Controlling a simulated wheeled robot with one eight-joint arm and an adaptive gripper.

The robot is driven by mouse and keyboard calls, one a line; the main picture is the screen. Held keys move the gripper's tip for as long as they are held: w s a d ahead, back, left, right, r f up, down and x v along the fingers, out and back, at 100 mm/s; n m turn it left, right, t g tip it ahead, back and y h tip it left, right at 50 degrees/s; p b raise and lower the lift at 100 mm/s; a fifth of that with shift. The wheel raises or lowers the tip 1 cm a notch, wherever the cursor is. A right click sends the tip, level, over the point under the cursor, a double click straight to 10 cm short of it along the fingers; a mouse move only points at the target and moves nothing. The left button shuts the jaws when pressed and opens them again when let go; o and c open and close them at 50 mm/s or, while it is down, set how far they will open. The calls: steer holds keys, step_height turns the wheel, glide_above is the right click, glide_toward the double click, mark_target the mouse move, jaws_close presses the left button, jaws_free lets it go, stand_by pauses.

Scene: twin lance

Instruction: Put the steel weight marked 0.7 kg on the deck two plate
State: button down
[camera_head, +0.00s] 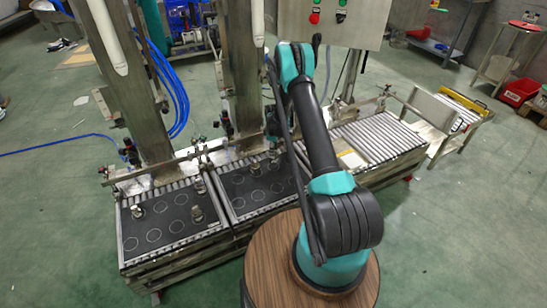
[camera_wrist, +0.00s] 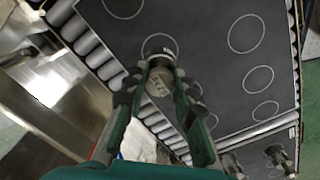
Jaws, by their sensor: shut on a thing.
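My gripper (camera_wrist: 160,88) is shut on a steel weight (camera_wrist: 160,80), with a green finger on either side of it. The weight's top carries a pale marking too small to read. It is over a dark plate (camera_wrist: 205,25) with pale circles, at a circle near the plate's edge; I cannot tell whether it touches. In the head view, my arm partly hides the gripper above the right dark plate (camera_head: 238,205). No deck number is legible.
Rollers border the plates, and a long roller conveyor (camera_head: 375,140) runs off to the right. Steel columns (camera_head: 130,90) and a rail stand behind the plates. Two more weights show at the lower right of the wrist view (camera_wrist: 280,158). A control box (camera_head: 335,20) stands behind my arm.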

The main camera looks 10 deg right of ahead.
steer(key=shift+f, duration=1.75)
steer(key=shift+f, duration=0.1)
steer(key=c, duration=1.3)
jaws_free()
steer(key=shift+o, duration=0.2)
